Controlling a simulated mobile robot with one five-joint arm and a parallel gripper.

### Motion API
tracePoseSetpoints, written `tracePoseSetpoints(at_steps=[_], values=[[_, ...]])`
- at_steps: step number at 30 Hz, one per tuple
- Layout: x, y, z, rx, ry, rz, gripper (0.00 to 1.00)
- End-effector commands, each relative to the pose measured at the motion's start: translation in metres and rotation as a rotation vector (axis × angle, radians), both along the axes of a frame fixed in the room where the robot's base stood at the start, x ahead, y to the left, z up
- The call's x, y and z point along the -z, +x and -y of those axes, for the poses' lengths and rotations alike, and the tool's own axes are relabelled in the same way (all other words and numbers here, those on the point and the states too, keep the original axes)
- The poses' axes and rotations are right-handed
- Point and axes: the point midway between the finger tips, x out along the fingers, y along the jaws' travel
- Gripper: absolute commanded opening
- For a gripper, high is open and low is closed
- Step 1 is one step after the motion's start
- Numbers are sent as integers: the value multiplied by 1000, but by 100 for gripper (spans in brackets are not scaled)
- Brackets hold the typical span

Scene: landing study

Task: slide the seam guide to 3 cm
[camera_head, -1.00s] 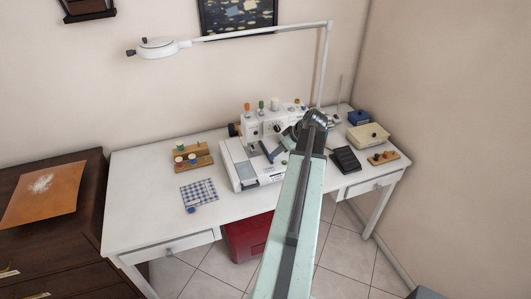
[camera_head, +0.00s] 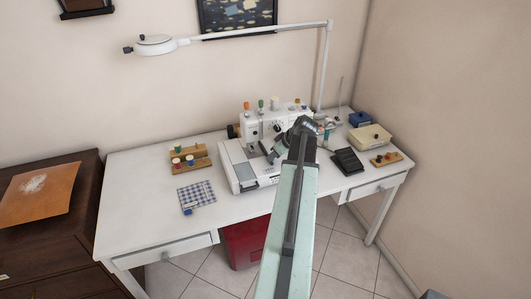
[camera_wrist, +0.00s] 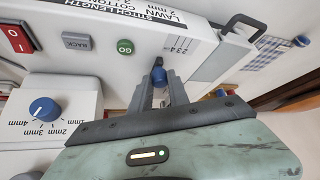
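The sewing machine (camera_head: 232,160) stands on the white desk, and its white panel fills much of the wrist view. A short blue knob with a dark top (camera_wrist: 159,76) sits beside a printed scale (camera_wrist: 181,45) with 2, 3 and 4 on it; it looks like the seam guide's handle. My gripper (camera_wrist: 160,88) has one grey finger on either side of this knob. Whether the fingers touch it cannot be seen. In the head view my arm hides part of the machine, and the fingertips are hard to make out.
In the wrist view, a blue dial (camera_wrist: 44,108) marked in mm, a green GO button (camera_wrist: 125,47), a grey BACK button (camera_wrist: 76,41) and a red switch (camera_wrist: 15,38) are close by. A checked cloth (camera_head: 197,194) and spool rack (camera_head: 190,157) lie left of the machine.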

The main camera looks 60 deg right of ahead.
Motion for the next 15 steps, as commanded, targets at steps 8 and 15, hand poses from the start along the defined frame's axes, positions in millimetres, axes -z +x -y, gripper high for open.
tracePoseSetpoints(at_steps=[8,15], values=[[0,6,-8,-2,0,0,0],[0,12,-17,-3,1,0,0]])
